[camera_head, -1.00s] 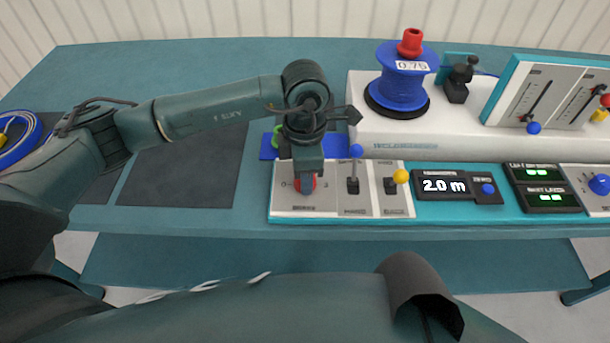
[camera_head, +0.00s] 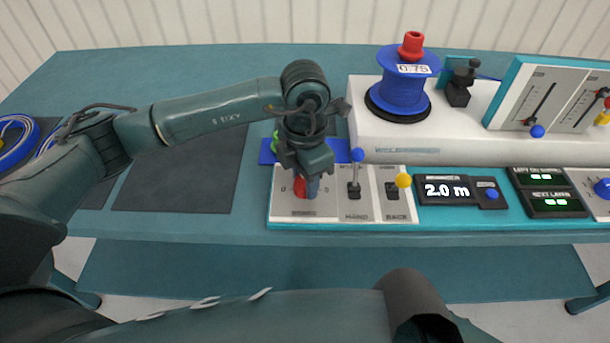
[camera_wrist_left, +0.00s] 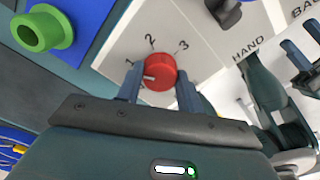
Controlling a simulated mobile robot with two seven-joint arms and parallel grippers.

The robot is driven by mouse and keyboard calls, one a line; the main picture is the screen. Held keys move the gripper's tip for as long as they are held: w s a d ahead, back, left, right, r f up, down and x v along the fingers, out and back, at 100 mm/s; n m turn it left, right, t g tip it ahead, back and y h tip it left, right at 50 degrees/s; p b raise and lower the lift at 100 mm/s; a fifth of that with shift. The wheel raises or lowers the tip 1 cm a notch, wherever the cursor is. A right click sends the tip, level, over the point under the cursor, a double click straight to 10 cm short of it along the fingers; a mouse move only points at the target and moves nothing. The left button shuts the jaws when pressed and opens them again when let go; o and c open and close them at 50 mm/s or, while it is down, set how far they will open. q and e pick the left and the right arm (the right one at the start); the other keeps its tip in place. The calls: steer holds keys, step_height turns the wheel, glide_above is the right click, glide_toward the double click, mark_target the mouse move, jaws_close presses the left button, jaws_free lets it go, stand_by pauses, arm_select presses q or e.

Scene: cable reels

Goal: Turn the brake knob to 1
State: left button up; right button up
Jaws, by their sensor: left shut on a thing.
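The red brake knob (camera_head: 299,188) sits on the left panel of the light console and also shows in the left wrist view (camera_wrist_left: 160,72). The figures 1, 2 and 3 are printed around it. Its white pointer mark points left in the wrist view, close to the 1 and slightly below it. My left gripper (camera_head: 306,190) reaches down over the knob, with one finger on each side of it in the wrist view (camera_wrist_left: 158,88), shut on it. In the head view the gripper hides part of the knob and its scale.
A blue-knobbed lever (camera_head: 357,155) and a yellow-knobbed lever (camera_head: 403,181) stand just right of the knob. A green ring (camera_wrist_left: 42,29) on a blue plate lies behind it. A blue reel (camera_head: 403,88) stands on the white housing. A dark mat (camera_head: 185,175) lies clear at left.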

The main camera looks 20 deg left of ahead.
arm_select(q)
steer(key=o, duration=1)
step_height(320, 180, up, 13)
stand_by(0.5)
